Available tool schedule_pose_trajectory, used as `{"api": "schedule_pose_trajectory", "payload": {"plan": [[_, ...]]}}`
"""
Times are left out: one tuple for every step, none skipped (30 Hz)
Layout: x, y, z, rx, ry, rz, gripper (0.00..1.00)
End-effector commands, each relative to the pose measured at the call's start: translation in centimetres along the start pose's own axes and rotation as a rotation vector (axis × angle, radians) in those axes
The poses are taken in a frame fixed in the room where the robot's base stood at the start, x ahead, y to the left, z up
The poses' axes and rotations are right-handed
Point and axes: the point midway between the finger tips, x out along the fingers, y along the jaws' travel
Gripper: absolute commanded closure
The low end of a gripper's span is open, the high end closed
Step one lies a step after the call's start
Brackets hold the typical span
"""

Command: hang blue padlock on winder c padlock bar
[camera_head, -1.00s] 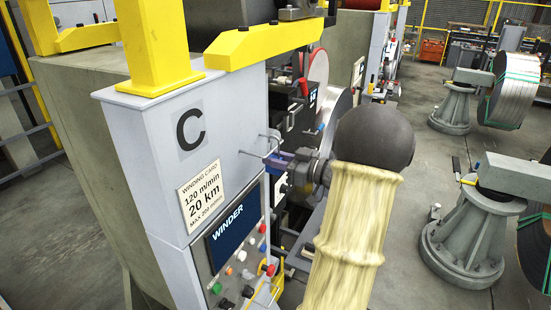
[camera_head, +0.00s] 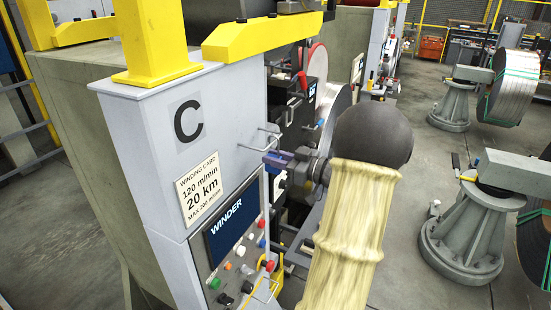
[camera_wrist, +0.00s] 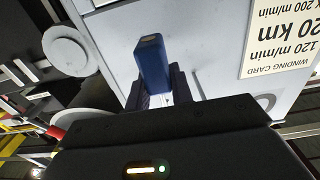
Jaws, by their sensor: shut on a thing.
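The blue padlock (camera_head: 277,158) is in my gripper (camera_head: 291,163), off the right side of winder C's grey cabinet. In the wrist view the padlock's blue body (camera_wrist: 151,63) stands up between the dark fingers (camera_wrist: 163,88), which are shut on it. Its shackle cannot be made out clearly. A thin grey bar (camera_head: 258,140), apparently the padlock bar, sticks out from the cabinet beside the "C" label. The padlock is close to it, just below and to the right in the head view. I cannot tell whether they touch.
Winder C's control panel (camera_head: 237,239), with several buttons, lies below the bar. A yellow beam (camera_head: 262,38) overhangs above. Machine parts and a reel (camera_head: 336,112) stand behind my gripper. Open floor lies to the right, before grey pedestals (camera_head: 468,228).

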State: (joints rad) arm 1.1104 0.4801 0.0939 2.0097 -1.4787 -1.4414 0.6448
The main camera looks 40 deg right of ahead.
Motion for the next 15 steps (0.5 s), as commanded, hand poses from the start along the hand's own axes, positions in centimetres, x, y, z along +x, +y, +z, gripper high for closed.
{"api": "schedule_pose_trajectory", "payload": {"plan": [[0.0, 0.0, 0.08, 0.0, 0.0, 0.0, 1.0], [0.0, 0.0, 0.14, 0.0, 0.0, 0.0, 1.0], [0.01, 0.0, 0.23, 0.0, 0.001, 0.0, 1.0], [0.01, 0.0, 0.3, 0.0, 0.001, 0.0, 1.0], [0.01, 0.0, 0.37, 0.0, 0.001, 0.0, 1.0], [0.01, 0.0, 0.45, 0.0, 0.001, 0.0, 1.0], [0.01, 0.0, 0.51, 0.0, 0.001, 0.0, 1.0], [0.01, 0.0, 0.57, 0.0, 0.001, 0.0, 1.0], [0.01, 0.0, 0.65, 0.0, 0.001, 0.0, 1.0], [0.01, 0.0, 0.71, 0.0, 0.001, 0.0, 1.0], [0.02, 0.0, 0.77, 0.0, 0.001, 0.0, 1.0], [0.02, 0.0, 0.85, 0.0, 0.001, 0.0, 1.0], [0.01, 0.0, 0.91, 0.0, 0.001, 0.0, 1.0], [0.01, 0.0, 0.97, 0.0, 0.001, 0.0, 1.0], [0.02, 0.0, 1.05, 0.0, 0.001, 0.0, 1.0]]}}
